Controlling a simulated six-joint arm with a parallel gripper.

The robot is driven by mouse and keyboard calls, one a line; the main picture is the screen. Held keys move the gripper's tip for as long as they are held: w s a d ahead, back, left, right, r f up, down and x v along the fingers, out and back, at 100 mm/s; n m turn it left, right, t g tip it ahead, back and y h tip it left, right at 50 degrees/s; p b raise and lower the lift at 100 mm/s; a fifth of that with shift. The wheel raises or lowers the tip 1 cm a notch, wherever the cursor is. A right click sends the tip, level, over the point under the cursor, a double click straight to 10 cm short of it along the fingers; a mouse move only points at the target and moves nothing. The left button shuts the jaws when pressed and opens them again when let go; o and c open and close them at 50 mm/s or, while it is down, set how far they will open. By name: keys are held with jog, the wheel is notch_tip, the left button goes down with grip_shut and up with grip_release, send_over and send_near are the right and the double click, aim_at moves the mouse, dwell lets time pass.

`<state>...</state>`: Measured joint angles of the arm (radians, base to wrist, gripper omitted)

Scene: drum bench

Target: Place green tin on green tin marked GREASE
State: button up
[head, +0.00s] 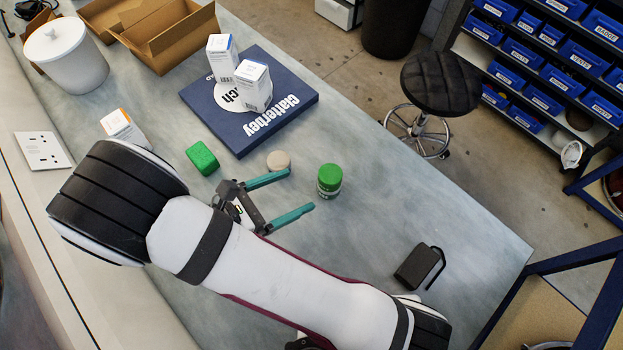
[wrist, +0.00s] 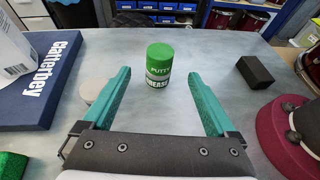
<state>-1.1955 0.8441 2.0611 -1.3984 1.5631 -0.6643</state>
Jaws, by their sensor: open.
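A green-topped tin (head: 330,173) stands upright on the bench, right of the middle in the head view. In the wrist view the upper part (wrist: 159,56) reads PUTTY and the lower part (wrist: 157,84) reads GREASE, so it looks like one tin stacked squarely on another. The seam between them is hard to make out. My gripper (head: 300,190) is open and empty, its teal fingers pointing at the stack. In the wrist view the stack shows between the fingertips (wrist: 159,75), a little beyond them, and neither finger appears to touch it.
A beige round piece (head: 278,160) lies close to one finger. A green block (head: 203,158), a blue flat box (head: 230,128) bearing white cartons (head: 253,85), and a dark block with a handle (head: 417,267) are nearby.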

jog(key=s+d+r+m+g+y, duration=0.2)
jog(key=s+d+r+m+g, duration=0.15)
jog(key=d+m+g, duration=0.35)
jog(key=s+d+r+m+g+y, duration=0.1)
jog(key=s+d+r+m+g, duration=0.15)
jog(key=d+r+m, duration=0.4)
jog(key=s+a+r+m+y, duration=0.1)
jog(key=s+m+y, duration=0.2)
jog(key=m+y, duration=0.2)
jog(key=s+a+r+m+t+y, duration=0.1)
jog(key=m+y, duration=0.3)
jog(key=m, duration=0.8)
jog(key=shift+s+a+r+y, duration=0.15)
jog(key=shift+s+r+y, duration=0.35)
jog(key=shift+s, duration=0.4)
jog(key=shift+r, duration=0.1)
